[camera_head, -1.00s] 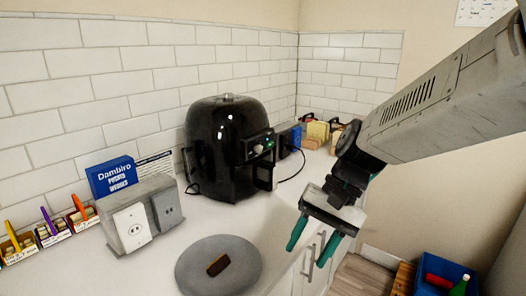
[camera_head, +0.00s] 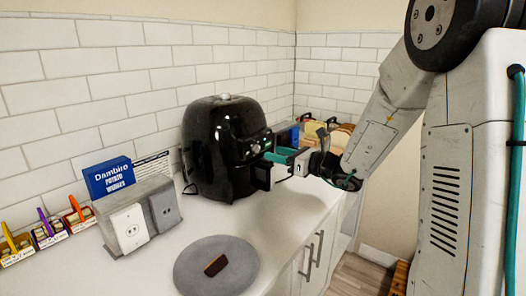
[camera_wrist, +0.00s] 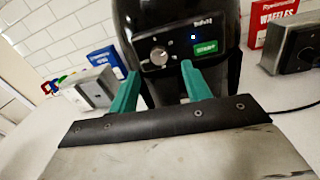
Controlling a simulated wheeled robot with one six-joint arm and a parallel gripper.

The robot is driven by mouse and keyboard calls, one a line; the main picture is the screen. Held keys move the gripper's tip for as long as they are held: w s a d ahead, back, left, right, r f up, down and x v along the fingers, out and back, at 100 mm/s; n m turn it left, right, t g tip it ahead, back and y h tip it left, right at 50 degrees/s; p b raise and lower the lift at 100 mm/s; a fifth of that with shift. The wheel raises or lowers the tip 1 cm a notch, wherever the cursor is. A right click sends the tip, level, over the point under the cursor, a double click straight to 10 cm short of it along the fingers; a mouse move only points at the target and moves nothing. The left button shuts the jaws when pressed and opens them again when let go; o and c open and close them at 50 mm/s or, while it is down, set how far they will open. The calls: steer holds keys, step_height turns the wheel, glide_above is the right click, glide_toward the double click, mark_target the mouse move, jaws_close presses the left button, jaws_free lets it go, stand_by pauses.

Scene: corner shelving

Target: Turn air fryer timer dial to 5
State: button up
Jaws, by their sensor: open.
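The black air fryer (camera_head: 212,150) stands on the white counter against the tiled wall. In the wrist view its front panel shows a round silver dial (camera_wrist: 159,55) and a green lit display or button (camera_wrist: 205,47). The dial's markings are too small to read. My gripper (camera_head: 268,157) is in front of the panel with its green fingers apart and empty. In the wrist view the open gripper (camera_wrist: 160,75) points at the panel, with the dial between and just beyond the fingertips. I cannot tell whether a finger touches the panel.
A grey plate (camera_head: 190,278) with a brown item (camera_head: 215,265) lies in front of the fryer.

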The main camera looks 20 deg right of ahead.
mark_target(258, 149)
steer(key=shift+x, duration=2.8)
steer(key=c, duration=1)
